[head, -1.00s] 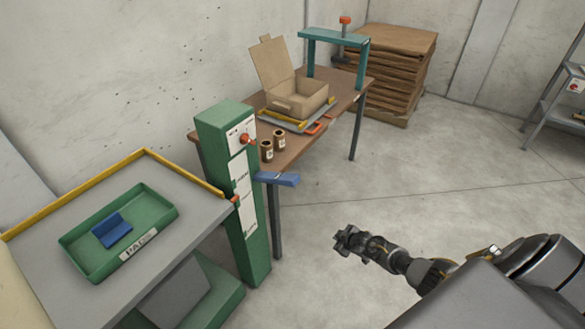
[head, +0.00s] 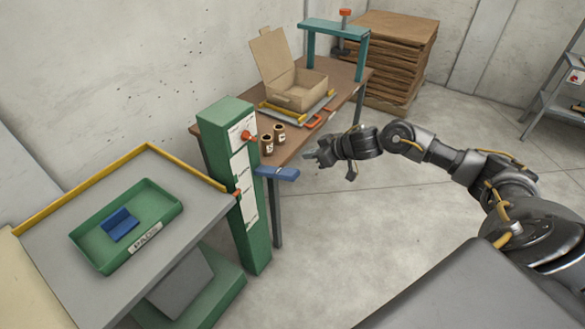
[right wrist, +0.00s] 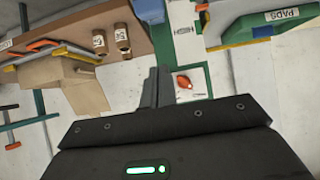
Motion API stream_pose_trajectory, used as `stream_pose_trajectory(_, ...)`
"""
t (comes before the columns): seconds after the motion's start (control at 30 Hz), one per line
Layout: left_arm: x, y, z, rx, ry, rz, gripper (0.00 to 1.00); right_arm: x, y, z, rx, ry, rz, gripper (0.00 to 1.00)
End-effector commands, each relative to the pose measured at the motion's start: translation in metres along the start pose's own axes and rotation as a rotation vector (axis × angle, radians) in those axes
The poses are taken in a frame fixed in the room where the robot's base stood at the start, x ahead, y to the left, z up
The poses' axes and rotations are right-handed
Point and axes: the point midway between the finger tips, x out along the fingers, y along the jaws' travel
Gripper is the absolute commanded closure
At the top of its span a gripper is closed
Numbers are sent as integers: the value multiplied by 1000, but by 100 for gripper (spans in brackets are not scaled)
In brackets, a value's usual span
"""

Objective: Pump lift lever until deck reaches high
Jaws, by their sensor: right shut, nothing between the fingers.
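The lift lever, a blue paddle (head: 277,173), sticks out to the right from the green column (head: 230,180). The grey deck (head: 165,225) with a yellow rim lies left of the column. My left gripper is out of view.
A green PADS tray (head: 95,245) with a blue block (head: 120,225) rests on the deck. A red knob (head: 248,137) is on the column.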

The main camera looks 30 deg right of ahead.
Motion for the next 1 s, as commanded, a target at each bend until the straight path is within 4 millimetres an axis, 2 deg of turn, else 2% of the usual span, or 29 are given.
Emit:
stream_pose_trajectory(0.33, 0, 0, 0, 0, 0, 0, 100, 1, 0, 0, 5, 2, 1, 100)
stream_pose_trajectory(0.47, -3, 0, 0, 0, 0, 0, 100, 10, 0, -2, 7, 3, 0, 100)
stream_pose_trajectory(0.57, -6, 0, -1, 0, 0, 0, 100, 24, 0, -3, 8, 3, 0, 100)
stream_pose_trajectory(0.93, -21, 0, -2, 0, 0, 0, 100, 99, 0, -3, 7, 2, 1, 100)
stream_pose_trajectory(0.97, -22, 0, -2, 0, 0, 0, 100, 104, 0, -2, 5, 0, 0, 100)
stream_pose_trajectory(1.0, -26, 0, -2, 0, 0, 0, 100, 102, 0, 8, 6, -3, 1, 100)
